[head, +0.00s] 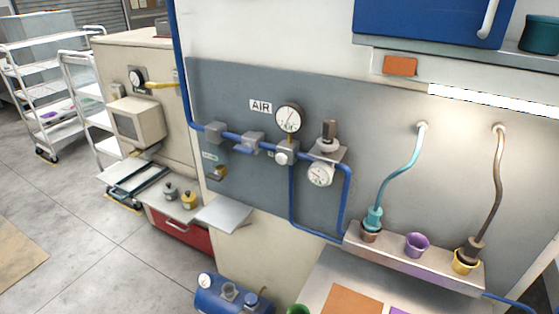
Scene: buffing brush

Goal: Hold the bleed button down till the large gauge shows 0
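The large gauge (288,118) has a white round face and stands above the blue air pipe on the grey panel, right of the AIR sign. Its needle is too small to read for certain. Below it, a grey block on the pipe carries a pale round knob (283,158), with a partly hidden small label at its left. It looks like the bleed button, but I cannot read the label. A smaller gauge (320,174) hangs under a regulator with a dark knob (329,130). Neither of my grippers is in view, and nothing touches the knob.
A brass valve (219,173) sits at the panel's lower left, above a grey shelf (223,214). Right of the pipe, a ledge (412,262) holds cups with hanging hoses. A blue tank (231,297) stands below. Carts (45,90) stand at far left; floor there is open.

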